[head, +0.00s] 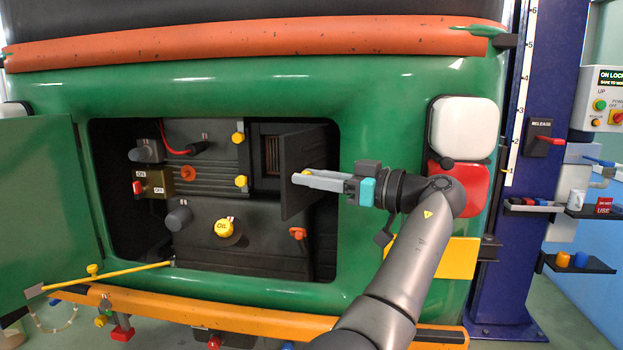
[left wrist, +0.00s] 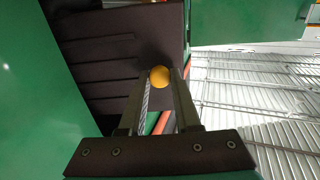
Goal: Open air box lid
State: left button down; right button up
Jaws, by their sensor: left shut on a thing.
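The air box lid (head: 298,200) is a dark panel in the upper right of the green vehicle's open bay. It stands swung outward, at an angle to the air box (head: 268,138). A brownish ribbed part (head: 272,155) shows inside the box. My right gripper is not in view.
The green bay frame (head: 345,150) surrounds the opening closely. An open green door (head: 50,205) stands at the left, with a yellow rod (head: 130,275) along the bottom. A blue post (head: 495,240) stands right.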

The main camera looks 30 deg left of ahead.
pick_arm(q)
jog(key=c, duration=0.6)
grip_release()
jog(key=d, duration=1.2)
jog(key=shift+s, duration=0.1)
jog(key=shift+c, duration=0.3)
